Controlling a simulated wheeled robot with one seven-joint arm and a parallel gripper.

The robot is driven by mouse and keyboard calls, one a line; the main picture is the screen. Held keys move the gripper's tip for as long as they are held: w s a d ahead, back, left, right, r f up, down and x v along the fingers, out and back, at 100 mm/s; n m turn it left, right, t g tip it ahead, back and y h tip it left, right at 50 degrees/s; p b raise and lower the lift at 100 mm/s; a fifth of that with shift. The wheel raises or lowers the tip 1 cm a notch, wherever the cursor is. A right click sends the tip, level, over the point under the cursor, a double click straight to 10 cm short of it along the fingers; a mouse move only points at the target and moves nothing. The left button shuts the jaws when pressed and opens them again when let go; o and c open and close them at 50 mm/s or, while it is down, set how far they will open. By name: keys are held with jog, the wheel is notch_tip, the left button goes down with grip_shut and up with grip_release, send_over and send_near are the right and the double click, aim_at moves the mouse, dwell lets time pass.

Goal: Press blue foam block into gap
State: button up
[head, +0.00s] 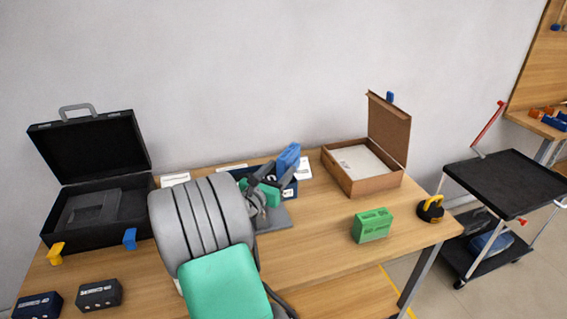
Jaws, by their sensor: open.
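A bright blue block (287,157), which looks like the foam block, stands tilted at the back middle of the table. It is at a dark blue open box (291,190); I cannot tell whether it rests in the box or leans on it. My gripper (268,180) is open beside the blue block, on its left and slightly below it in the picture. I cannot tell whether a finger touches it. A green piece shows behind the gripper at the box. My arm hides the box's left part, and no gap can be made out clearly.
The wooden table (325,235) has an open black case (95,205) at left and an open brown box (365,165) at right. A green block (372,225) and a yellow-black round item (430,208) stand at the right. Two dark boxes lie front left. The middle right is clear.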

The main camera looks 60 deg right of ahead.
aim_at(289, 157)
jog(key=d, duration=0.3)
jog(key=d+p, duration=0.1)
jog(key=d, duration=0.1)
jog(key=shift+d+r, duration=0.25)
jog(key=shift+r, duration=0.1)
jog(key=shift+d, duration=0.45)
jog(key=shift+c, duration=0.4)
grip_shut()
